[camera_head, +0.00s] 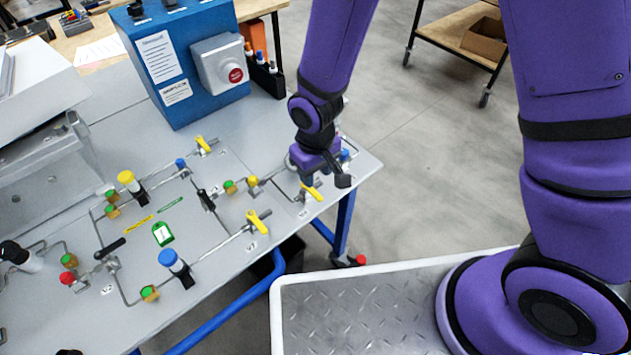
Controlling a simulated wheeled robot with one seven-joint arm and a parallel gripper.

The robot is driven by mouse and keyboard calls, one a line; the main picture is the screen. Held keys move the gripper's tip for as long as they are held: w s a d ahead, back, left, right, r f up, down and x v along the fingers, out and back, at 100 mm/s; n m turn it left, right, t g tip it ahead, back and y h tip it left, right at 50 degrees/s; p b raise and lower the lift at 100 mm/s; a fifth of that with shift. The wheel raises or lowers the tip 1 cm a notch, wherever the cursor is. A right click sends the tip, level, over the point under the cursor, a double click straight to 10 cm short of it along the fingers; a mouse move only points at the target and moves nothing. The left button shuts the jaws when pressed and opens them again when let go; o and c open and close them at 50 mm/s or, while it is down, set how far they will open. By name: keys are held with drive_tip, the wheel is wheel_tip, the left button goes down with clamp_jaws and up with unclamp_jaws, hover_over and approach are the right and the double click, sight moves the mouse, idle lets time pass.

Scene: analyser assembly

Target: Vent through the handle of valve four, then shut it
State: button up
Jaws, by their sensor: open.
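My gripper (322,179) is open and points down at the right end of the panel table. It is just above and beside a yellow valve handle (312,191). I cannot tell whether a finger touches that handle. A small label lies in front of this valve, but it is too small to read, so I cannot confirm that it is valve four. The gripper and wrist hide part of the valve body and the pipe behind it.
The panel (215,222) carries pipes, black handles, coloured caps and a green tag (162,234). A blue box (185,65) with a red button (235,75) stands behind. The table's right edge is close to my gripper; open floor lies beyond.

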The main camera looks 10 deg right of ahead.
drive_tip(key=shift+r, duration=2)
drive_tip(key=d+r+m+t, duration=0.1)
drive_tip(key=d+r+m, duration=0.1)
drive_tip(key=d+r, duration=0.65)
drive_tip(key=d+r+m+t, duration=0.15)
drive_tip(key=d+r, duration=0.35)
drive_tip(key=r, duration=0.6)
drive_tip(key=s+d+r+m+t, duration=0.2)
drive_tip(key=s+d+r+m, duration=0.1)
drive_tip(key=s+d+r, duration=0.8)
drive_tip(key=shift+s+d+r+t, duration=0.25)
drive_tip(key=shift+s+r+t, duration=0.1)
drive_tip(key=shift+s+r, duration=0.5)
drive_tip(key=shift+f, duration=0.1)
